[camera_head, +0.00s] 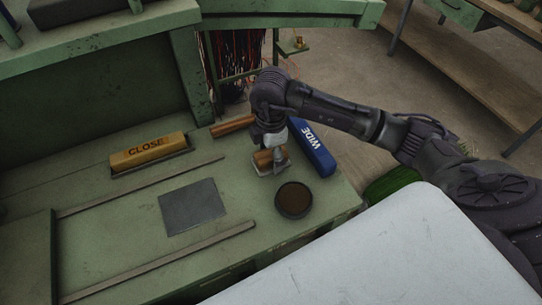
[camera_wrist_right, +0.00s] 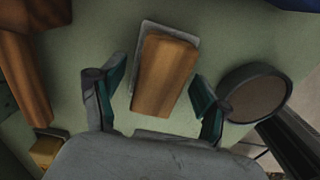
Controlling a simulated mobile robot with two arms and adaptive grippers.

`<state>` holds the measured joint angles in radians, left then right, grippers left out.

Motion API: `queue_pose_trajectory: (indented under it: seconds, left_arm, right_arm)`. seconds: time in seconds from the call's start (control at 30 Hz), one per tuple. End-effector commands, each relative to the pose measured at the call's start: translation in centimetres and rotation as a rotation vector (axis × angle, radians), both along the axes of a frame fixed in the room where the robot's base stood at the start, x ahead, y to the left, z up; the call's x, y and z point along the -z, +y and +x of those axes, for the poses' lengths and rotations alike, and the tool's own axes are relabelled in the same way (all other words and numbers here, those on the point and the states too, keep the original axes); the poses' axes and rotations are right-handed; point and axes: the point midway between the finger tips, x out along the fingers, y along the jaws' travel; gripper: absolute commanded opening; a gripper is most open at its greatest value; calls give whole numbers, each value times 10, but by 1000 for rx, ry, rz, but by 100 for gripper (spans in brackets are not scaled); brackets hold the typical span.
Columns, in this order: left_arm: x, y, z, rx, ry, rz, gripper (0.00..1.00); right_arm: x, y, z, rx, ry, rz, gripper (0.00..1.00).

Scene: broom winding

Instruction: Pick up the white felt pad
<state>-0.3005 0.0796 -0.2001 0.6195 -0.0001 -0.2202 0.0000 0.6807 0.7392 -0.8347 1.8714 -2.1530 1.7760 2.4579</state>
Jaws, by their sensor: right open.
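The white felt pad shows in the right wrist view as a pale grey-white layer (camera_wrist_right: 150,28) under a wooden block (camera_wrist_right: 163,76). In the head view the wooden block (camera_head: 263,159) and its pale base sit on the green bench, partly hidden by my right gripper (camera_head: 270,147). In the right wrist view my right gripper (camera_wrist_right: 158,92) is open, one finger on each side of the block, with gaps visible between fingers and block. I cannot tell how high the fingertips are above the bench. My left gripper is not in view.
A round dark dish (camera_head: 294,200) stands close to the right finger. A blue block marked WIDE (camera_head: 312,148) lies right of the gripper, a wooden piece (camera_head: 233,126) behind-left. A yellow CLOSE block (camera_head: 148,152), a grey plate (camera_head: 192,207) and rails lie left on the bench.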

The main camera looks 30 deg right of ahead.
Motion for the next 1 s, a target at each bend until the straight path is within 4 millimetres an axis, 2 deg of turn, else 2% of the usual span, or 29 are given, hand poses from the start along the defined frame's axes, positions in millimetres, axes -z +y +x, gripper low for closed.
queue_pose_trajectory:
  seconds: [0.07, 0.43, 0.77, 0.87, 1.0]
  left_arm:
    - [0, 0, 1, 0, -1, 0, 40]
    - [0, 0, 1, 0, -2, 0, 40]
    - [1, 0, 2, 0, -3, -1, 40]
    - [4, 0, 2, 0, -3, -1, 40]
    - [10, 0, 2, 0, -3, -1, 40]
  right_arm:
    - [0, 0, 0, 0, 0, 0, 72]
    - [-1, 0, 0, 0, -1, 0, 10]
    - [-4, 0, 1, 0, -3, 1, 9]
    - [-11, 0, 2, 0, -5, 1, 9]
    - [-31, 0, 2, 0, -7, 2, 9]
